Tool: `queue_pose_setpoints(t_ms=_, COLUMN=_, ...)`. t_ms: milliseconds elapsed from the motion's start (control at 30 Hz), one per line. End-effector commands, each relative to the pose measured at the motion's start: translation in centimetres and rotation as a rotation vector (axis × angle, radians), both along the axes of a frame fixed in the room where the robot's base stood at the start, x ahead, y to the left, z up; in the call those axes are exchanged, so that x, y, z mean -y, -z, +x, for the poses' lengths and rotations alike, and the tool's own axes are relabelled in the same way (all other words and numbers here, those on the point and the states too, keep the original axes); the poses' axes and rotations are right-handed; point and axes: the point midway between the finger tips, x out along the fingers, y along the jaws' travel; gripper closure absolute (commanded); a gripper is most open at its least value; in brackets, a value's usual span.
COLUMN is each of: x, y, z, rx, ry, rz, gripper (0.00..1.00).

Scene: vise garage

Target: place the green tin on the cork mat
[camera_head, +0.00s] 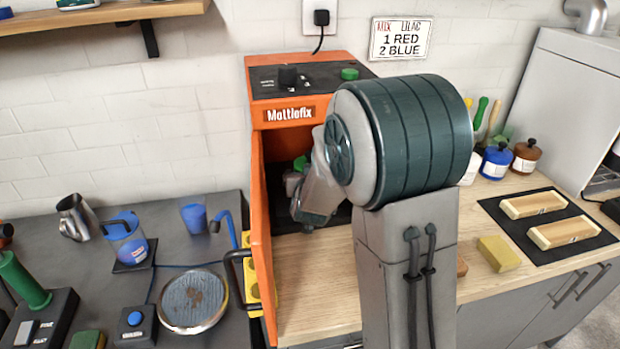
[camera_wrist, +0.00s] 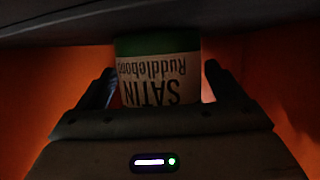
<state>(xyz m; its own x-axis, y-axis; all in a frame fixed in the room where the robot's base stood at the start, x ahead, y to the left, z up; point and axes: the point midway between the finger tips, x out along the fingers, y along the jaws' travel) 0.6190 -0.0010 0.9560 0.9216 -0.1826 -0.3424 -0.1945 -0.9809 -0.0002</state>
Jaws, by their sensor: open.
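The green tin (camera_wrist: 157,46) stands between the two fingers of my gripper (camera_wrist: 158,85) in the wrist view. It has a green band and a pale label reading "SATIN", upside down in this view. My gripper is open around the tin, with a finger at each side. In the head view my arm reaches into the orange Mottlefix cabinet (camera_head: 262,68), and my gripper is mostly hidden there. A small green patch (camera_head: 300,163) shows inside, perhaps the tin. I cannot make out a cork mat in either view.
The cabinet's orange door (camera_head: 261,250) stands open to the left of my arm. A black mat (camera_head: 556,251) with two wooden blocks and a yellow sponge (camera_head: 498,253) lie on the right counter. The grey left bench holds a blue jug (camera_head: 127,240) and a round plate (camera_head: 193,300).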

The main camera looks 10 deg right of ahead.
Motion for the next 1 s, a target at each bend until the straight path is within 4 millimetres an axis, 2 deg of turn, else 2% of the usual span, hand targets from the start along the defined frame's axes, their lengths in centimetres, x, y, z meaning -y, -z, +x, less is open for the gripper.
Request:
queue_pose_setpoints(t_ms=100, x=0.0, y=-0.2, z=0.0, rx=-0.001, ry=0.001, rz=-0.001, gripper=0.11)
queue_pose_setpoints(t_ms=167, x=-0.2, y=-0.3, z=-0.7, rx=0.001, ry=-0.001, rz=0.000, gripper=0.11)
queue_pose_setpoints(t_ms=733, x=-2.3, y=-3.5, z=-10.1, rx=0.001, ry=-0.002, rz=0.001, gripper=0.11)
queue_pose_setpoints(t_ms=1000, x=-2.7, y=-4.0, z=-12.2, rx=0.002, ry=0.001, rz=0.000, gripper=0.11)
